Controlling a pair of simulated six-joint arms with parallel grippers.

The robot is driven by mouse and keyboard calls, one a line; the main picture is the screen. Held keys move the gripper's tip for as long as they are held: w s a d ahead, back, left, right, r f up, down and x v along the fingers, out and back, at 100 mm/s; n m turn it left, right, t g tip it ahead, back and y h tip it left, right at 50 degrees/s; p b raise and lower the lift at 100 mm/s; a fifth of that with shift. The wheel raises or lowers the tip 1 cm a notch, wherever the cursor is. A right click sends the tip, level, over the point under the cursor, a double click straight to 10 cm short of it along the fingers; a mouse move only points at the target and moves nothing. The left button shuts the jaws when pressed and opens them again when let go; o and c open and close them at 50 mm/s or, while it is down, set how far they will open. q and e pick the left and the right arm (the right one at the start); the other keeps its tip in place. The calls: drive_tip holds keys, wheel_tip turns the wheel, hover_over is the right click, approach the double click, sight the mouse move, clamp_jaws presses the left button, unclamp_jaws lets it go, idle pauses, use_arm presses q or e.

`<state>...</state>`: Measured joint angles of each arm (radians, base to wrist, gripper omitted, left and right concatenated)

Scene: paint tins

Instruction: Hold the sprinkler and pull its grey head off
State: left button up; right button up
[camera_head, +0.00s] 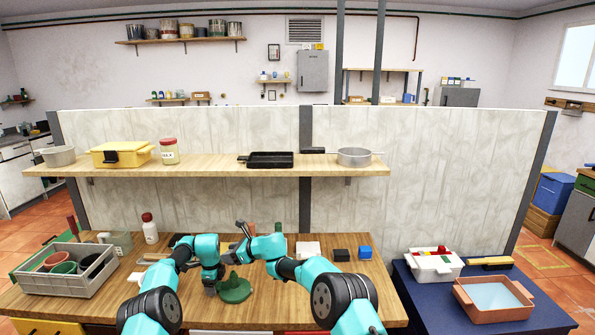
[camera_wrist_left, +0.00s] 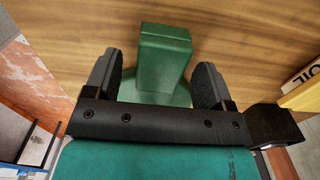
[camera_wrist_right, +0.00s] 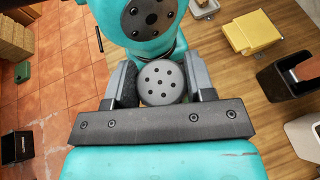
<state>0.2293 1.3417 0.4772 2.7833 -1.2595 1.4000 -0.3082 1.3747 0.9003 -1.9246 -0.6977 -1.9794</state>
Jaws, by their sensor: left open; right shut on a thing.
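The green sprinkler (camera_head: 235,290) is on the wooden table, near its front, partly hidden by my arms. In the left wrist view its green block-shaped body (camera_wrist_left: 163,62) stands between the fingers of my left gripper (camera_head: 217,281). These fingers are open, one on each side, with a visible gap to the body. My right gripper (camera_head: 242,238) is higher up and shut on the round grey head (camera_wrist_right: 161,83), whose holed face shows in the right wrist view.
A grey crate (camera_head: 40,283) with pots stands at the left, with a white bottle (camera_head: 150,230) behind it. A white block (camera_head: 308,250), a black box (camera_head: 340,255) and a blue box (camera_head: 365,252) stand towards the back right. My arms are close together.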

use_arm(q)
drive_tip(key=shift+f, duration=0.7)
drive_tip(key=shift+c, duration=0.3)
drive_tip(key=c, duration=1.2)
